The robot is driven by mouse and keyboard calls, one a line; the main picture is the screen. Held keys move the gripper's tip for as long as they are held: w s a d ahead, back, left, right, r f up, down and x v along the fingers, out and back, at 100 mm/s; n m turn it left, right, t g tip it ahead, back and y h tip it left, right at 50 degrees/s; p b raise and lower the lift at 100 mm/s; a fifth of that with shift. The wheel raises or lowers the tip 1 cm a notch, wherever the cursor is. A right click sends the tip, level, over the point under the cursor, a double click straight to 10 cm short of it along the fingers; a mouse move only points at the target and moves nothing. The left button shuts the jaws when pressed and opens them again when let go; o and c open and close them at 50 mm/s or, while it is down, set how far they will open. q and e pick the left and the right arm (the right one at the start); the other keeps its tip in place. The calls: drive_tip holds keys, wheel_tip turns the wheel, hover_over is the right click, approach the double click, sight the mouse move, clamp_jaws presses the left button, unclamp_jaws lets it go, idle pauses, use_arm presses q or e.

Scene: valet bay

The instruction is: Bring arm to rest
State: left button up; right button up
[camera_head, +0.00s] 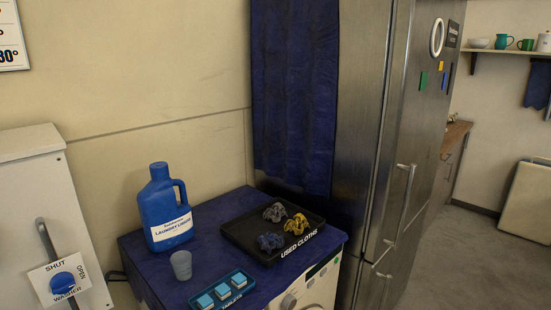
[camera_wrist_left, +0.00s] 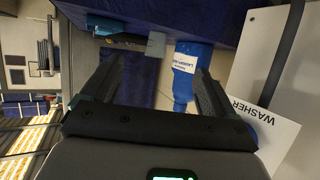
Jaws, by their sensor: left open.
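My left gripper (camera_wrist_left: 155,82) shows in the left wrist view with its two dark fingers spread apart. Nothing is held between them. Neither gripper shows in the head view, and my right gripper is in no view. A blue laundry liquid bottle (camera_head: 160,210) stands on the blue washer top (camera_head: 210,258). The bottle also shows in the left wrist view (camera_wrist_left: 185,62), beyond the fingers and partly hidden by the right one.
Beside the bottle are a grey cup (camera_head: 181,265), a tablets tray (camera_head: 237,294) and a black used-cloths tray (camera_head: 319,225) with crumpled cloths. A white cabinet with a blue-knobbed washer valve (camera_head: 62,282) is at left. A steel fridge (camera_head: 361,150) stands right; open floor (camera_head: 460,262) lies beyond.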

use_arm(q)
drive_tip(key=s+d+f+n+g+p, duration=0.1)
drive_tip(key=d+f+n+g, duration=0.3)
drive_tip(key=d+f, duration=1.15)
drive_tip(key=s+d+f+g, duration=0.4)
drive_tip(key=s+d+f, duration=0.1)
drive_tip(key=s, duration=0.4)
drive_tip(key=s+d+f+n+g, duration=0.1)
drive_tip(key=s+d+f+g, duration=0.3)
drive_tip(key=s+d+f, duration=0.2)
drive_tip(key=s+f+p, duration=0.1)
drive_tip(key=s, duration=0.1)
drive_tip(key=shift+s+f, duration=0.25)
drive_tip(key=shift+s, duration=0.1)
drive_tip(key=shift+d, duration=0.1)
